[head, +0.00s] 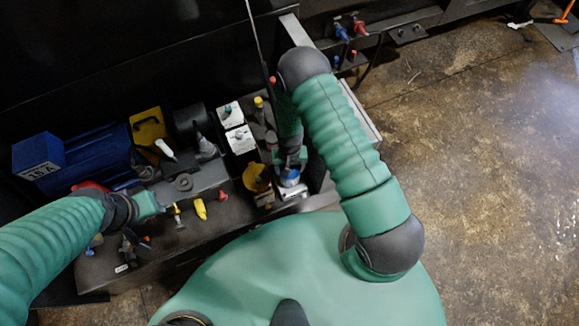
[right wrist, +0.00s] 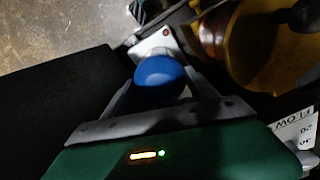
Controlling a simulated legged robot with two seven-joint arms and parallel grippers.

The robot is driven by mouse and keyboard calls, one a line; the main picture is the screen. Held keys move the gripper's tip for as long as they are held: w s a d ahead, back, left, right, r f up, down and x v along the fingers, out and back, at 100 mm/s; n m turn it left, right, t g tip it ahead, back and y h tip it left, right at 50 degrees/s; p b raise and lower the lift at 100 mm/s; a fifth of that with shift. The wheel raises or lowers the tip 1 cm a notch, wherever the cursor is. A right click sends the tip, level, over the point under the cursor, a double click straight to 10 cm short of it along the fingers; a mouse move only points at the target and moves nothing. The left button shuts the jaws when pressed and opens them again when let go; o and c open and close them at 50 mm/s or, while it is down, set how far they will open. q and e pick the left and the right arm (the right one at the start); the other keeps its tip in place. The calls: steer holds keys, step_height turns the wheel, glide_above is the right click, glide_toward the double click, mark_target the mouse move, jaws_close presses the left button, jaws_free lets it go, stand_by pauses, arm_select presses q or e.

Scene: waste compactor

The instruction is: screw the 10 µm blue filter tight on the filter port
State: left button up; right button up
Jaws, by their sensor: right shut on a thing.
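The blue filter (head: 290,178) is at the lower right of the machine in the head view. In the right wrist view the blue filter (right wrist: 160,76) shows its rounded blue end between the fingers. My right gripper (head: 291,160) reaches down from above and is shut on the filter. In the right wrist view the fingers of my right gripper (right wrist: 160,95) lie on both sides of it. The filter port is hidden under the filter and gripper. My left gripper (head: 160,200) is over the grey block at the left; its finger opening is too small to tell.
A yellow cup-like part (head: 257,178) stands close left of the filter. White-topped boxes (head: 240,139), a blue motor (head: 95,155) and yellow handles (head: 199,208) crowd the machine. A dark wall (head: 110,50) stands behind. Open floor (head: 480,150) lies to the right.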

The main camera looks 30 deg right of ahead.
steer(key=m, duration=0.6)
steer(key=o, duration=1.6)
steer(key=shift+c, duration=0.3)
